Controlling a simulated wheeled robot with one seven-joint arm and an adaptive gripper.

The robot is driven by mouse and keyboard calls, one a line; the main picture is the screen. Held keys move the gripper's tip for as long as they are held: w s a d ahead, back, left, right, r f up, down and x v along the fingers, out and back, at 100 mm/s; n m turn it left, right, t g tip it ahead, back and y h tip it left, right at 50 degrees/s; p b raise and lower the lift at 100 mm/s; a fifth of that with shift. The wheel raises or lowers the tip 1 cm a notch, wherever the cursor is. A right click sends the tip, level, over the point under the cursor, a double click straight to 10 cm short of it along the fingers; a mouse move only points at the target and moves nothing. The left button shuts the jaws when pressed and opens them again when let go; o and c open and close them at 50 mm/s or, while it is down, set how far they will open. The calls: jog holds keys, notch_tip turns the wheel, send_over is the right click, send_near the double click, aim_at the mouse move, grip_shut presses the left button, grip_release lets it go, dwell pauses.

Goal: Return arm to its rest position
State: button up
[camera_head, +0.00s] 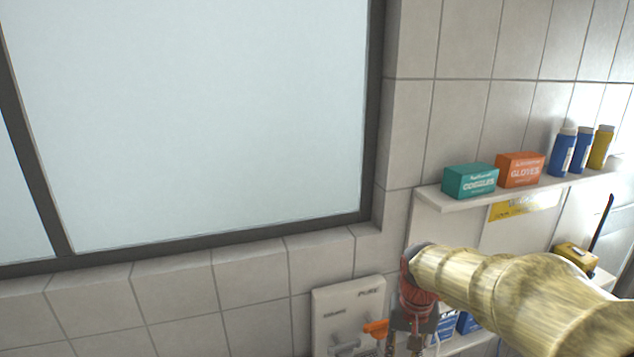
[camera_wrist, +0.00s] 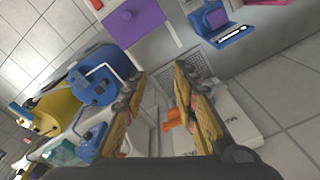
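My arm (camera_head: 520,285), covered in a yellow-gold sleeve, reaches in from the lower right in the head view. My gripper (camera_head: 403,345) points down in front of the wall at the bottom edge, so its fingertips are partly cut off. In the wrist view my gripper (camera_wrist: 160,80) has its two fingers clearly apart, with nothing held between them. A white panel (camera_head: 335,303) marked "PURE" is on the wall left of the gripper. It bears an orange lever (camera_head: 376,328) and a grey lever (camera_head: 345,347). Orange also shows beyond the fingers in the wrist view (camera_wrist: 174,117).
A wall shelf (camera_head: 455,204) holds a teal goggles box (camera_head: 470,182), an orange gloves box (camera_head: 520,170) and several bottles, above my arm. A large window (camera_head: 190,120) fills the left. The wrist view shows a blue container (camera_wrist: 97,78) and a yellow one (camera_wrist: 36,111) left of the fingers.

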jog(key=s+f+n+t+b, duration=0.1)
jog(key=s+t+b, duration=0.1)
jog(key=s+b, duration=0.4)
jog(key=s+f+n+t+b, duration=0.1)
jog(key=s+b, duration=0.5)
jog(key=s, duration=0.8)
jog(key=shift+f+t, duration=0.8)
jog(key=shift+t, duration=0.1)
jog(key=shift+w, duration=0.1)
